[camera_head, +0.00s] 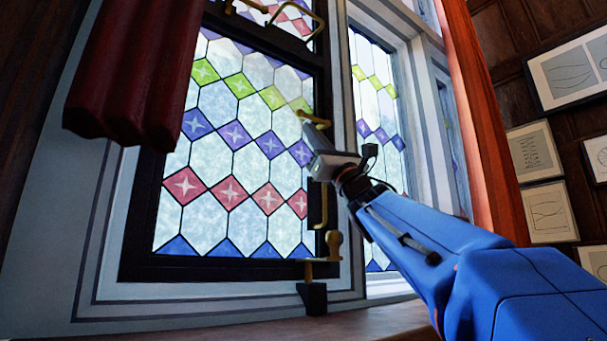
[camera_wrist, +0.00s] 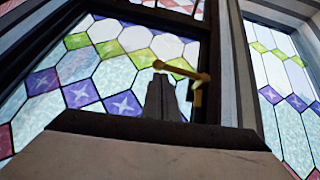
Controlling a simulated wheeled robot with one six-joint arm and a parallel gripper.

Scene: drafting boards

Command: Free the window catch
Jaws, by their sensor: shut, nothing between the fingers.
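A brass window catch (camera_head: 314,118) is on the right side of the dark window frame (camera_head: 322,85). In the wrist view the catch (camera_wrist: 182,70) shows as a bent brass lever, its arm pointing left and its mount at the right. My gripper (camera_head: 306,129) is shut and empty, just below the catch. In the wrist view its fingertips (camera_wrist: 165,80) stand together under the lever's arm. I cannot tell whether they touch it. The leaded window pane (camera_head: 235,170) appears closed in the frame.
More brass fittings sit low on the frame (camera_head: 333,243) and at the top (camera_head: 300,25). A red curtain (camera_head: 135,75) hangs at the left and an orange-red one (camera_head: 480,130) at the right. A wooden sill (camera_head: 250,328) runs below. Framed drawings (camera_head: 535,150) hang at the right.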

